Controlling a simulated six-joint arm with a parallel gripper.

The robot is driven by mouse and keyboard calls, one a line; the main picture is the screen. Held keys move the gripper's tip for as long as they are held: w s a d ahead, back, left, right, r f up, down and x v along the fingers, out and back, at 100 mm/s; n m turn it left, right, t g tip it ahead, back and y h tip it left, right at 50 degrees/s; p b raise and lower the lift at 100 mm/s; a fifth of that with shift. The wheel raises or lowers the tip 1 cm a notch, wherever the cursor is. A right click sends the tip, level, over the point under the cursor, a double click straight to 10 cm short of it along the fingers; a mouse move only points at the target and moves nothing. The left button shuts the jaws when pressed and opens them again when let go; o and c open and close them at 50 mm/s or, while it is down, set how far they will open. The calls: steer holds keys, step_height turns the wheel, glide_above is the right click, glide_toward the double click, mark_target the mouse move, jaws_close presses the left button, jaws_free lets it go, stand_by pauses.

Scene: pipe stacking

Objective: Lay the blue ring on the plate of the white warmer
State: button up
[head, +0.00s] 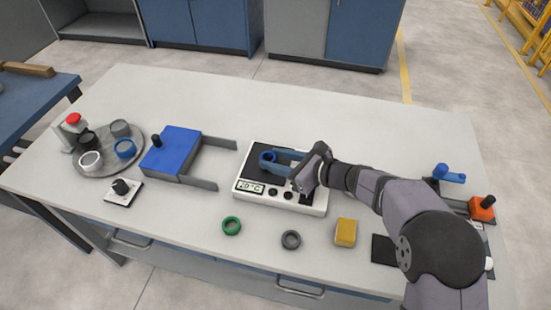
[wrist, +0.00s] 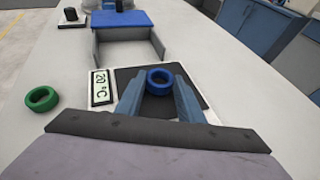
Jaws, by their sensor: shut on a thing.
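The white warmer (head: 318,210) stands mid-table, with a dark plate (head: 256,172), a "20 °C" display and dark knobs. In the wrist view its dark plate (wrist: 158,108) lies under my fingers. My gripper (head: 273,157) reaches over the warmer from the right, its blue fingers shut on the blue ring (head: 266,158). The blue ring (wrist: 159,73) sits between the fingertips in the wrist view, over the plate's far part. I cannot tell whether it touches the plate. My fingers hide part of the plate.
A round grey tray (head: 103,168) at left holds several rings, one of them blue. A blue block with grey rails (head: 215,142) stands left of the warmer. A green ring (head: 231,226), grey ring (head: 291,240) and yellow block (head: 346,232) lie in front. The back is clear.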

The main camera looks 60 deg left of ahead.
steer(key=shift+f, duration=0.1)
steer(key=shift+f, duration=0.15)
steer(key=o, duration=1)
steer(key=shift+r, duration=0.2)
steer(key=shift+w+d+r, duration=0.1)
steer(key=shift+w+d, duration=0.05)
steer(key=b+v, duration=0.1)
steer(key=v, duration=1)
steer(key=shift+d+b, duration=0.3)
